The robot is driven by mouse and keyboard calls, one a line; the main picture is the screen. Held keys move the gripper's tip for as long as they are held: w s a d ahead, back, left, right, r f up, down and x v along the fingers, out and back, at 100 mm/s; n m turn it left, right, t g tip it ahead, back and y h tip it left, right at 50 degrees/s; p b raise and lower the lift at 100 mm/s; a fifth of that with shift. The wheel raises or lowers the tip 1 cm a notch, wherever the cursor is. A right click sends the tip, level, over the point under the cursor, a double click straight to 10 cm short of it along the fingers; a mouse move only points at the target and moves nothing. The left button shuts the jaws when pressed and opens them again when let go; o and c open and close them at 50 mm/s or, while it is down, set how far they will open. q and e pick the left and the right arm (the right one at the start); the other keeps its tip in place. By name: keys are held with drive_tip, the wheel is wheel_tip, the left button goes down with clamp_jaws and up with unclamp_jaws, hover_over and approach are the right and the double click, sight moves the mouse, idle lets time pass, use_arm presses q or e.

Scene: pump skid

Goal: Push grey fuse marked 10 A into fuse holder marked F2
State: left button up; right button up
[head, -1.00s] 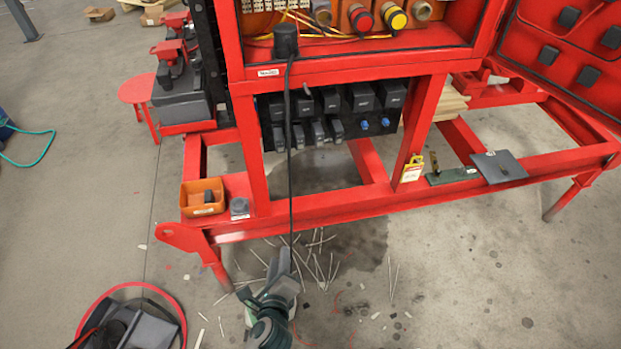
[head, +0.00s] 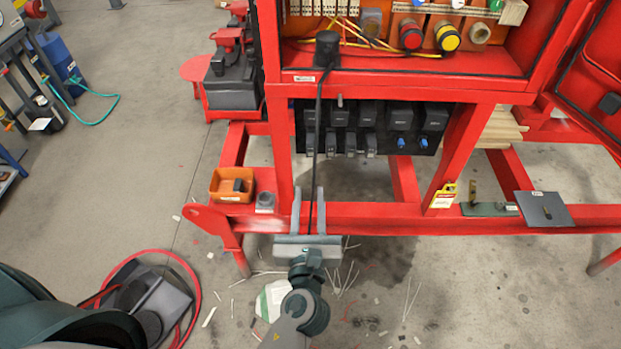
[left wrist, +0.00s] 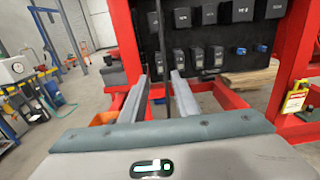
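My left gripper (head: 308,192) is open, its two pale fingers apart and pointing at the skid below the fuse panel. The left wrist view shows the same gripper (left wrist: 159,76) with nothing clearly held; a black cable shows between the fingers, its depth unclear. The black fuse panel (head: 374,150) carries an upper row of dark blocks and a lower row of smaller ones; it also shows in the left wrist view (left wrist: 232,50). The markings F2 and 10 A are too small to read. A dark fuse-like piece (head: 238,185) lies in the orange bin (head: 229,197). My right gripper is not in view.
A small grey piece (head: 265,202) sits on the red rail beside the bin. The black cable (head: 318,110) hangs in front of the panel. A yellow tag (head: 443,196) and a grey plate (head: 543,209) are at right. Red frame posts flank the panel.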

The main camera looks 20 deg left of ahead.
use_arm(q)
drive_tip(key=p, duration=0.2)
approach(311, 147)
drive_tip(key=x, duration=0.4)
drive_tip(key=p+x, duration=0.1)
drive_tip(key=x, duration=0.5)
drive_tip(key=shift+w+a, duration=0.15)
drive_tip(key=shift+w, duration=0.2)
drive_tip(key=shift+w+f, duration=0.1)
drive_tip(key=shift+w, duration=0.05)
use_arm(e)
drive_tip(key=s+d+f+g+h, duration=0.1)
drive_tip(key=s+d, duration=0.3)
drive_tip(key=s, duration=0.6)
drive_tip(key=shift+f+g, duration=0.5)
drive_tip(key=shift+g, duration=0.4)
use_arm(q)
clamp_jaws()
drive_tip(key=shift+c, duration=1.6)
unclamp_jaws()
clamp_jaws()
drive_tip(key=shift+s, duration=0.45)
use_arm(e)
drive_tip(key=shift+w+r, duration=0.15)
use_arm(q)
drive_tip(key=shift+p+v, duration=0.35)
drive_tip(key=shift+v, duration=0.75)
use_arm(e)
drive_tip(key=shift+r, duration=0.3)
